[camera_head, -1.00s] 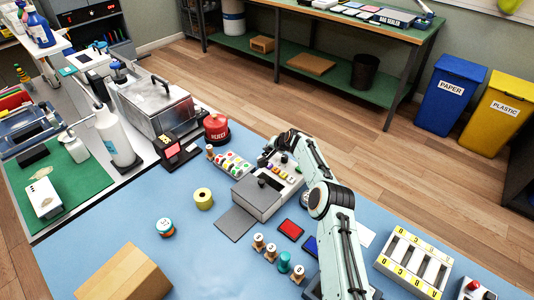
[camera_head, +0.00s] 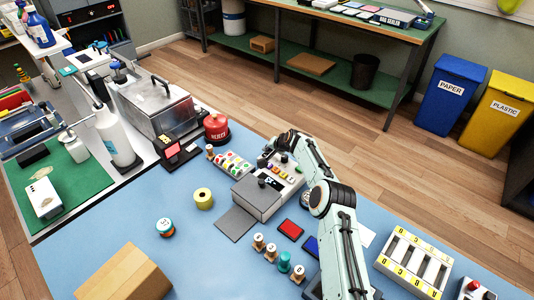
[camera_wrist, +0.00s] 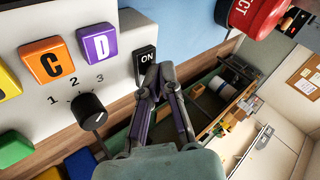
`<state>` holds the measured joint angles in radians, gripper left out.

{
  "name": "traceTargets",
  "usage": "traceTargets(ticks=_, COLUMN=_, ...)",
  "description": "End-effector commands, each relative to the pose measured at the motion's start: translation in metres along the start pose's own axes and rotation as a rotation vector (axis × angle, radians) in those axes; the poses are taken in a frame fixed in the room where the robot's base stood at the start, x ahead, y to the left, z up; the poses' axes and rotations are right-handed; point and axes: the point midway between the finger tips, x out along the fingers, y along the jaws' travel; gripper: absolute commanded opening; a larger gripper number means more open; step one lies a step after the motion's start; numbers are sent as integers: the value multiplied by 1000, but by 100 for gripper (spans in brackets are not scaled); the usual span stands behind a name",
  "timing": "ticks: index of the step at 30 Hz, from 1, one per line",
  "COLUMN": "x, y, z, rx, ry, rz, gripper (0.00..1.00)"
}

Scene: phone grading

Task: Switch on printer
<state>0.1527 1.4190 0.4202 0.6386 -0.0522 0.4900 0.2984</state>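A dark display (camera_head: 269,181) on the printer shows pale marks.
A red REJECT button (camera_head: 216,127) stands behind the printer; it also shows in the wrist view (camera_wrist: 262,15). Stamps (camera_head: 271,252), ink pads (camera_head: 290,229) and a slotted rack (camera_head: 416,262) lie around my arm.

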Motion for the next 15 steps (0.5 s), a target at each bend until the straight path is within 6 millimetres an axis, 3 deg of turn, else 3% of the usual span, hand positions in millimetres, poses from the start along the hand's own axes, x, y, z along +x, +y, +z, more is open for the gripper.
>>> traceTargets(ticks=15, x=-6, y=-3, z=-3, rx=1, ry=-1, rz=1, gripper=0)
